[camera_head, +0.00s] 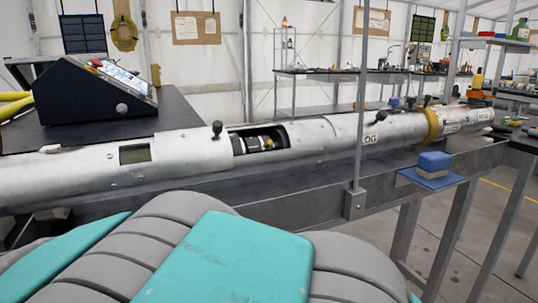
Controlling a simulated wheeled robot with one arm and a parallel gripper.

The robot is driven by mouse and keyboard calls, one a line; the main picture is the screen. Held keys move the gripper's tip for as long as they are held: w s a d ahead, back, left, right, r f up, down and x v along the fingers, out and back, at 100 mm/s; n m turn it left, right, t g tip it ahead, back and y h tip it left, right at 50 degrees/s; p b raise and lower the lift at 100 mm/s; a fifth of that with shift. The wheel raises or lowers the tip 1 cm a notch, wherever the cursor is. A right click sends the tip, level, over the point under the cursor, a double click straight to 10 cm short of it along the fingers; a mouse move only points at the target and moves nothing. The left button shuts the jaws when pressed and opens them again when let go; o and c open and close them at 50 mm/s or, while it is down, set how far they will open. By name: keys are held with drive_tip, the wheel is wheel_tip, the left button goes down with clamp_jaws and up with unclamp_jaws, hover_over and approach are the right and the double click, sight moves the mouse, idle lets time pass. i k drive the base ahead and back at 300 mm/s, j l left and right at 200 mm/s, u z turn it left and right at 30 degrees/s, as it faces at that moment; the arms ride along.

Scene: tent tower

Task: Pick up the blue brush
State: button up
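A blue block-shaped thing (434,161), which looks like the blue brush, sits at the right of the middle in the head view. It has a paler layer under its blue top, and I cannot make out bristles. It rests on a small blue ledge (430,178) at the side of a grey metal rail. Nothing touches it from above. My gripper's fingers do not show in this view, so I cannot see whether it is open or shut.
A long silver tube (330,135) with an open hatch lies along the grey rail (310,195). A thin upright pole (360,110) stands left of the ledge. A black console (95,90) is at the left.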

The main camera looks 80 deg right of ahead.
sight(430, 165)
drive_tip(key=z, duration=3.9)
